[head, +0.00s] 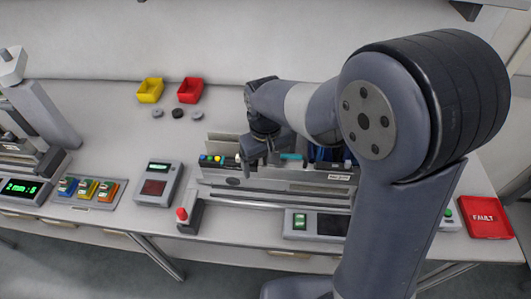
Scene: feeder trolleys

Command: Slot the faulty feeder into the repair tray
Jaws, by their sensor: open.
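My gripper (252,158) is open and hangs over the left part of a long grey machine (262,186) in the middle of the bench. Nothing shows between its fingers, though they are small and partly dark here. A red tray (483,229) marked "FAULT" lies flat at the bench's right end, well apart from my gripper. No tray reads as "repair". A blue part (322,154) and a teal part (291,156) show on the machine, partly hidden by my arm. I cannot tell which thing is the faulty feeder.
Several small coloured units (87,189) sit on a plate at left. A grey device (156,185) with a dark red screen stands beside the machine. Yellow (150,91) and red (190,91) bins stand at the back. A red button (182,213) is near the front edge.

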